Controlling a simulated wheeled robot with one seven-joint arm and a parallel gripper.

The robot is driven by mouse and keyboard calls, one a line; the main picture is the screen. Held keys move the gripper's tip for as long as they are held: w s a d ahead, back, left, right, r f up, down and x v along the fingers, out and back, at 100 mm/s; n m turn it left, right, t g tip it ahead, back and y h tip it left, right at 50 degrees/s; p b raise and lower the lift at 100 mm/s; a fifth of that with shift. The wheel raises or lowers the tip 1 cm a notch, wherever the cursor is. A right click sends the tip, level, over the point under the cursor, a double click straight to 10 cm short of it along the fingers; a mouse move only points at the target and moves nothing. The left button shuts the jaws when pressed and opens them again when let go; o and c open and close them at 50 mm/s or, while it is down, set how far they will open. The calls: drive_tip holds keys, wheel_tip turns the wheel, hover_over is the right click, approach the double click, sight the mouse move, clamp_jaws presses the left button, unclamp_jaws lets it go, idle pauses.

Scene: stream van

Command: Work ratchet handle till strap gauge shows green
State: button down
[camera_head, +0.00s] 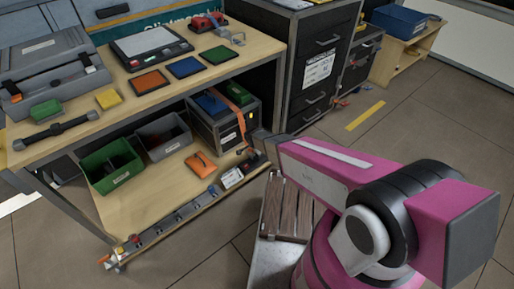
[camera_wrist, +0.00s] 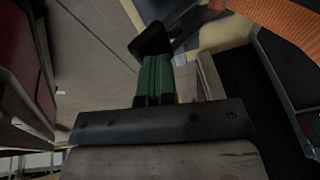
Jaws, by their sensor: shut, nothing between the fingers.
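An orange strap (camera_head: 236,95) runs over a dark case (camera_head: 214,130) on the lower shelf of the workbench and down its front. The strap also crosses the upper right of the wrist view (camera_wrist: 282,20). My gripper shows in the wrist view as two green fingers (camera_wrist: 157,72) lying together, shut and empty. A black part (camera_wrist: 150,40) is just past the fingertips; I cannot tell if it is the ratchet handle or if they touch. In the head view my arm reaches the case's right front, where a small dark and red fitting (camera_head: 250,160) shows. I cannot make out the gauge's colour.
A green bin (camera_head: 108,168), a grey bin (camera_head: 164,138) and an orange item (camera_head: 201,161) share the lower shelf. The bench top (camera_head: 255,43) holds a case and coloured pads. A dark drawer cabinet (camera_head: 318,75) stands right of the bench. Floor at the right is mostly clear.

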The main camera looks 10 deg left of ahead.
drive_tip(key=shift+s+d+f+y, duration=0.3)
drive_tip(key=shift+s+d+f, duration=0.05)
drive_tip(key=shift+f, duration=0.15)
drive_tip(key=shift+s+d+f, duration=0.2)
drive_tip(key=shift+d+f, duration=0.05)
drive_tip(key=shift+f, duration=0.3)
drive_tip(key=shift+s+d+f, duration=0.2)
drive_tip(key=shift+d+f, duration=0.05)
drive_tip(key=shift+f, duration=0.3)
drive_tip(key=shift+s+d+f, duration=0.2)
drive_tip(key=shift+d+f, duration=0.05)
drive_tip(key=shift+f, duration=0.45)
